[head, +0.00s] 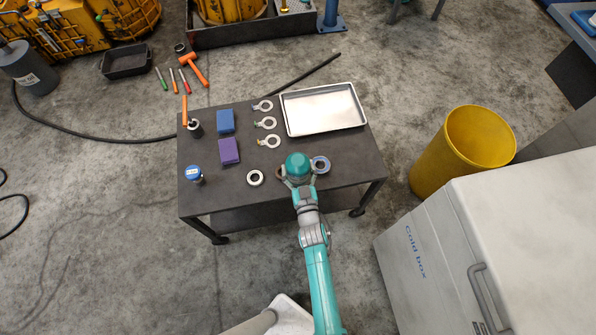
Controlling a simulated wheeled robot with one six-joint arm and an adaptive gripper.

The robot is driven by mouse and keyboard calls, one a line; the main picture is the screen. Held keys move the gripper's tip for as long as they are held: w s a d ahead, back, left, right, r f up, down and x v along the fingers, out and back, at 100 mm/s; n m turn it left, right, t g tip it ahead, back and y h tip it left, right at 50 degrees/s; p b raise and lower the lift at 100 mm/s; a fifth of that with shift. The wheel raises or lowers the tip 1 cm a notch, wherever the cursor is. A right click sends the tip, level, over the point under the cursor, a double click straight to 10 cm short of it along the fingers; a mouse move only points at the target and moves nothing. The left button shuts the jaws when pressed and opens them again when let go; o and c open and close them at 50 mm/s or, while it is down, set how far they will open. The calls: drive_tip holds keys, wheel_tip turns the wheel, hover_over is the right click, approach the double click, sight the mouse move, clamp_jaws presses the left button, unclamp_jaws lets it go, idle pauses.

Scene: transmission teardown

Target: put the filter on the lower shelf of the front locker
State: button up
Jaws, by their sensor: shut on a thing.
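My gripper (299,178) is over the front part of the dark work table, its fingers closed around a dark teal, round-topped thing (298,162). This looks like the filter, but its lower part is hidden by the fingers and I cannot tell whether it touches the table. A small jar or can with a blue lid (194,174) stands at the table's left edge. No locker that I can recognise as the front locker shows in this view.
A yellow bin (463,150) and a cold box (500,235) stand right.

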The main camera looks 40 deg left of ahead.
drive_tip(key=shift+f, duration=1.35)
drive_tip(key=shift+f, duration=0.4)
drive_tip(key=o, duration=1.5)
drive_tip(key=shift+f, duration=0.15)
drive_tip(key=shift+r, duration=0.35)
drive_tip(key=shift+s+d+r, duration=0.1)
drive_tip(key=shift+s+d, duration=0.1)
drive_tip(key=shift+d, duration=0.05)
drive_tip(key=v, duration=1.1)
drive_tip(key=shift+s+d, duration=0.1)
drive_tip(key=shift+s, duration=0.05)
drive_tip(key=shift+d, duration=0.1)
